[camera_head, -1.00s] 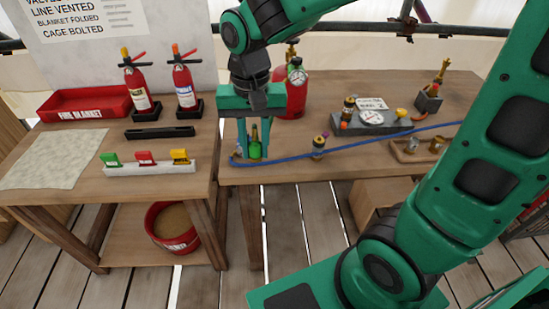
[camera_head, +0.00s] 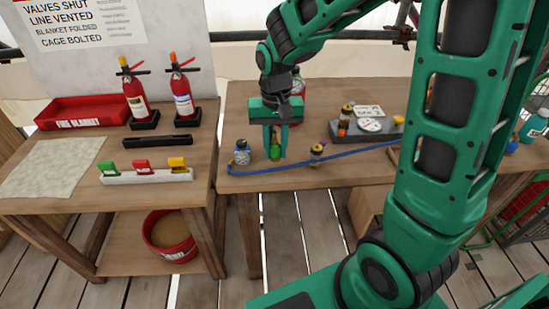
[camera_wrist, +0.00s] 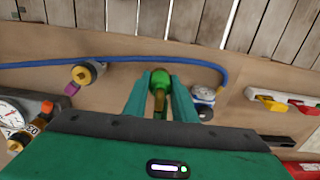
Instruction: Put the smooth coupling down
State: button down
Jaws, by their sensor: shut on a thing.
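My gripper (camera_head: 275,152) is pointed down over the front left of the right-hand table. It is shut on a small green and brass fitting, which I take to be the smooth coupling (camera_head: 275,151). In the wrist view the coupling (camera_wrist: 160,76) shows a green rounded end and a brass part between the fingers (camera_wrist: 161,90). It is upright or nearly so; I cannot tell whether it touches the tabletop. A blue and white gauge-like fitting (camera_head: 243,151) stands just left of the gripper. A brass fitting with a purple part (camera_head: 317,150) stands to the right.
A blue hose (camera_head: 290,167) runs along the table's front edge (camera_head: 290,181), close in front of the gripper. A dark grey block with a dial (camera_head: 370,125) is farther right. A white rack with coloured tags (camera_head: 146,176) is on the left table.

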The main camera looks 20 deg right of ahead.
aim_at(275, 168)
jog(key=shift+w+d+f, duration=0.1)
jog(key=shift+d+f, duration=0.05)
jog(key=shift+f, duration=1.95)
jog(key=c, duration=1.5)
grip_release()
jog(key=shift+f, duration=0.1)
jog(key=shift+o, duration=0.2)
